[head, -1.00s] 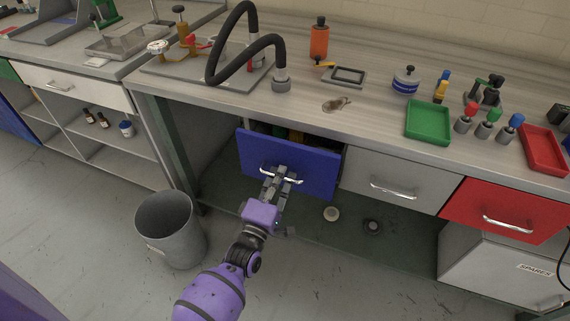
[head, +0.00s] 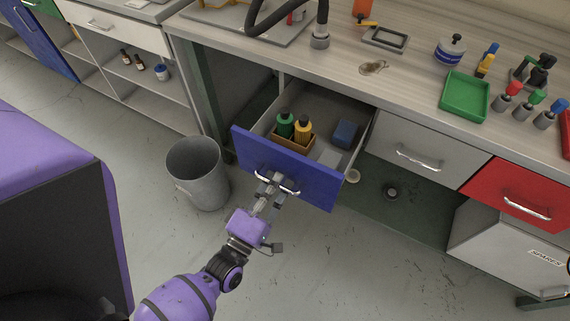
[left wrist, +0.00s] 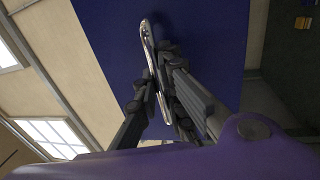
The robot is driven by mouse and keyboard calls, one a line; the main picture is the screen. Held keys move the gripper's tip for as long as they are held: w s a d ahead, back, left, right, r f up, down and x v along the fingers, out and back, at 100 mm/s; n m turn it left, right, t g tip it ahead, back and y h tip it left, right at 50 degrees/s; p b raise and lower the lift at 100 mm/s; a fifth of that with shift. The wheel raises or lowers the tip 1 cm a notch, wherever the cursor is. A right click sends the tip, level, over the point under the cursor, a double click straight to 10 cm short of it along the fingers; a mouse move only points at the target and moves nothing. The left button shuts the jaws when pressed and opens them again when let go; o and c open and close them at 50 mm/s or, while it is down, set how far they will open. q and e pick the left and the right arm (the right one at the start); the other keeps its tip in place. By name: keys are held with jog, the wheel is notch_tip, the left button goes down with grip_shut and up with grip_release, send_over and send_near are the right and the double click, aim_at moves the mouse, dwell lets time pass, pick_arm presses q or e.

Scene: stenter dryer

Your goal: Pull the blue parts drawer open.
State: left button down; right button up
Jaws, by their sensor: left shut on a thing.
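The blue parts drawer (head: 310,186) stands well out from under the bench in the head view. Inside it are a green bottle (head: 285,125) and a yellow bottle (head: 303,129) in a brown tray, and a dark blue block (head: 346,134). My left gripper (head: 271,184) is shut on the drawer's silver handle (head: 291,190). In the left wrist view the gripper's fingers (left wrist: 163,92) close around the handle (left wrist: 150,50) against the blue front (left wrist: 200,40). My right gripper is not in view.
A grey bin (head: 199,174) stands on the floor left of the drawer. A closed grey drawer (head: 415,148) and a closed red drawer (head: 510,191) are to the right. The bench top (head: 400,85) above holds a green tray (head: 465,97) and tools. Floor in front is clear.

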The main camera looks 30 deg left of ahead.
pick_arm(q)
jog(key=shift+s, duration=2.15)
jog(key=c, duration=2.1)
grip_release()
jog(key=s, duration=0.4)
jog(key=s+f, duration=0.1)
jog(key=s, duration=0.3)
jog(key=s+f, duration=0.1)
jog(key=s, duration=0.3)
jog(key=shift+a+f, duration=0.1)
jog(key=shift+a, duration=0.15)
jog(key=shift+w, duration=0.15)
